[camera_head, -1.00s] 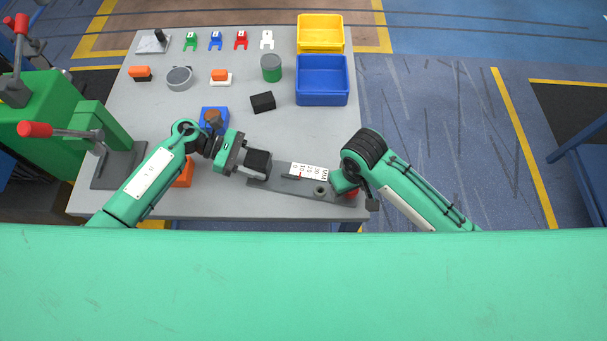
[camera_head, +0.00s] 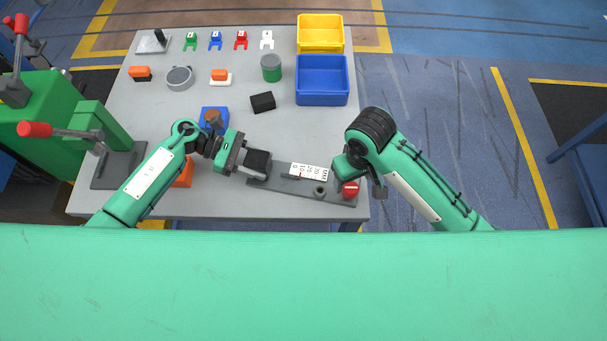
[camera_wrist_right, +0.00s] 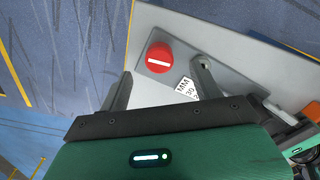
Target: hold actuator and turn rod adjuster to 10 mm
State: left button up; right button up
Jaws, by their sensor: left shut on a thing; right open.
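The actuator (camera_head: 257,163) is a dark block at the left end of a grey base plate (camera_head: 335,196). My left gripper (camera_head: 246,160) is shut on it. A white scale marked MM (camera_head: 308,172) lies on the plate; a small red mark shows near its low end, too small to read exactly. The red round adjuster knob (camera_head: 350,188) with a white line is at the plate's right end. It also shows in the right wrist view (camera_wrist_right: 159,58). My right gripper (camera_wrist_right: 163,88) is open, with the knob beyond and between its fingers, apart from them.
A blue bin (camera_head: 322,82) and a yellow bin (camera_head: 321,34) stand at the back right. A green press with red-knobbed levers (camera_head: 60,110) stands at the left.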

pick_arm(q)
jog(key=shift+f, duration=0.25)
pick_arm(e)
jog(key=shift+r, duration=0.2)
pick_arm(q)
jog(key=o, duration=1.2)
jog(key=shift+o, duration=1.2)
jog(key=shift+w+r, duration=0.1)
pick_arm(e)
jog(key=shift+w, duration=0.15)
pick_arm(q)
jog(key=shift+a+r, duration=0.15)
jog(key=shift+a, duration=0.1)
jog(key=v, duration=1.1)
jog(key=shift+w+a, duration=0.1)
jog(key=shift+a, duration=0.2)
